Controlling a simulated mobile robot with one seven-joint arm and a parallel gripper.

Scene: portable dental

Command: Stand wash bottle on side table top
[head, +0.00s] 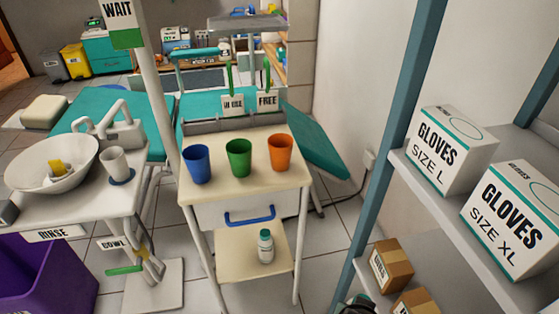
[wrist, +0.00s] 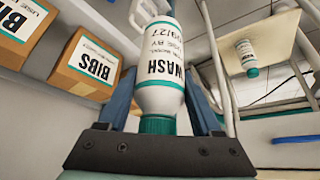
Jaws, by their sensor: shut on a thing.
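A white wash bottle (wrist: 158,70) with a teal cap and a WASH label is between the blue fingers of my gripper (wrist: 160,88), which is shut on it. The wrist picture shows the room upside down, and the bottle's cap points toward its lower edge. The held bottle cannot be made out in the head view. The side table with its cream top (head: 226,142) stands in the middle of the head view. Blue (head: 197,164), green (head: 239,158) and orange (head: 280,153) cups stand on this top.
A similar white bottle (head: 265,246) stands on the table's lower shelf (head: 235,262); it also shows in the wrist view (wrist: 246,58). A rack with glove boxes (head: 446,150) and BIBS boxes (wrist: 85,68) is close by. A bowl stand (head: 70,205) is at left.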

